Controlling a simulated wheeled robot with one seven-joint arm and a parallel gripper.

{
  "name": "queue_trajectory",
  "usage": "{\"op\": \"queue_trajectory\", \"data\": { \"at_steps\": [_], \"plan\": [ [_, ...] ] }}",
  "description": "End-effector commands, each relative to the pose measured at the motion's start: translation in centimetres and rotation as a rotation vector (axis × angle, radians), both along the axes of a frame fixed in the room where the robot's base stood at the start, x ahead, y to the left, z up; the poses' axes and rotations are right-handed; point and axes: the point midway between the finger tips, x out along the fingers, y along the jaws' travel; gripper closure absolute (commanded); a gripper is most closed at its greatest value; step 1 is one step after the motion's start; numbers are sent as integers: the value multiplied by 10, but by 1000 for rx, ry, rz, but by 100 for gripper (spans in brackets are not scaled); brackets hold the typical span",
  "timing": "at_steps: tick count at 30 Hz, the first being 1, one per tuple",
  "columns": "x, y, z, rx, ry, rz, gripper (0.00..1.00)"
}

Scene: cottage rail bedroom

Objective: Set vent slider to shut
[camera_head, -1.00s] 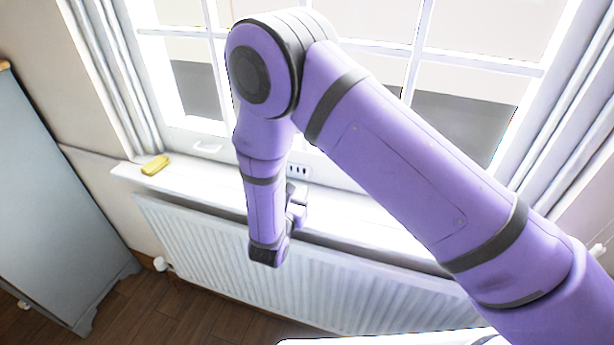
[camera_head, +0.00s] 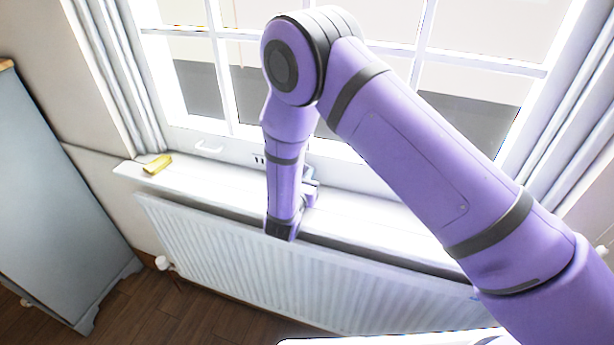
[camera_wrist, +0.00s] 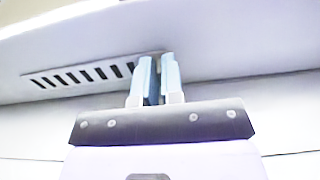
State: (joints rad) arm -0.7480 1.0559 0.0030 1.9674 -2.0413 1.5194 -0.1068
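The vent (camera_wrist: 80,75) is a pale strip with a row of dark slots, set in the white window frame. In the head view only a few of its slots (camera_head: 258,160) show, just left of my arm. My gripper (camera_wrist: 159,62) has two light blue fingers at the right end of the slot row, close to the frame. The fingers stand close together with a narrow dark gap. I cannot tell whether the slider lies between them; no slider knob shows clearly. The head view hides the fingertips behind my arm.
The white windowsill (camera_head: 225,185) runs beneath the window, with a yellow object (camera_head: 157,164) at its left end. A white radiator (camera_head: 215,250) is below it. A window handle (camera_head: 209,147) is left of the vent. A grey-blue cabinet (camera_head: 55,210) stands at left.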

Motion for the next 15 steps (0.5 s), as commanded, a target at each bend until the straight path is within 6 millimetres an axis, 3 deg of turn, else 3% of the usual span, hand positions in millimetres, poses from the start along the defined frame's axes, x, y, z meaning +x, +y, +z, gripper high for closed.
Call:
{"op": "queue_trajectory", "data": {
  "at_steps": [7,15],
  "plan": [
    [1,3,0,1,0,1,100],
    [10,28,0,1,0,1,100]
  ]
}}
